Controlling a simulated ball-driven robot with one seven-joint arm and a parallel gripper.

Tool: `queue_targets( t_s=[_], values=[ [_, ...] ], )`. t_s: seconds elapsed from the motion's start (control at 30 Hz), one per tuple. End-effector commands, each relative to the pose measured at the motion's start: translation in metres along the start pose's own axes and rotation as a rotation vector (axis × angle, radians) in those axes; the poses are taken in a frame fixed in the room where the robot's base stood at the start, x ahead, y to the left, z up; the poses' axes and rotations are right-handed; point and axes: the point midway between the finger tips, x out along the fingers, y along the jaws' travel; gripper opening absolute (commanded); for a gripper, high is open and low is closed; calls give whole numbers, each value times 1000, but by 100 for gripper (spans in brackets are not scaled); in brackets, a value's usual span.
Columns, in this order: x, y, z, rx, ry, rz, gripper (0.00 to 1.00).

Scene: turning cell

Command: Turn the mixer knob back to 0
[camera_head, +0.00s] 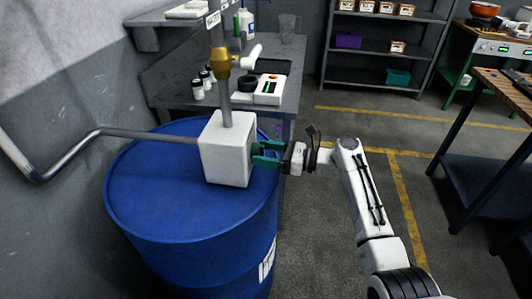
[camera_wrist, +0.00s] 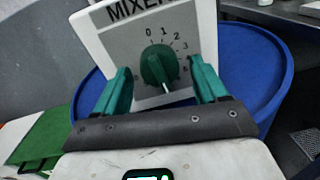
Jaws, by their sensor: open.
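The mixer box (camera_head: 225,150) is white and hangs on a pipe just above the blue drum. In the wrist view its grey dial face (camera_wrist: 200,30) carries the word MIXER and numbers around a round green knob (camera_wrist: 157,65). The knob's white pointer mark points down in the picture, well away from the 0 at the top. My gripper (camera_head: 262,155) is at the right side of the box, facing the dial. In the wrist view its green fingers (camera_wrist: 160,80) are open, one on each side of the knob, with gaps. The knob is hidden in the head view.
The blue drum (camera_head: 150,205) stands below the box. A bent pipe (camera_head: 140,134) runs left to the wall. Behind is a grey bench with a scale (camera_head: 268,90) and small bottles (camera_head: 198,90). A wooden-topped table (camera_head: 505,90) stands at right. Floor between is clear.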

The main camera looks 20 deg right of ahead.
Motion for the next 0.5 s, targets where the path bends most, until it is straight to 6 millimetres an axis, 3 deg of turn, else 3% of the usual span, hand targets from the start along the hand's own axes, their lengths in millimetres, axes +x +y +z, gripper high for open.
queue_targets(
  t_s=[0.17,0.5],
  values=[
    [0,0,0,-1,0,0,71],
    [0,0,0,-1,0,0,39]
  ],
)
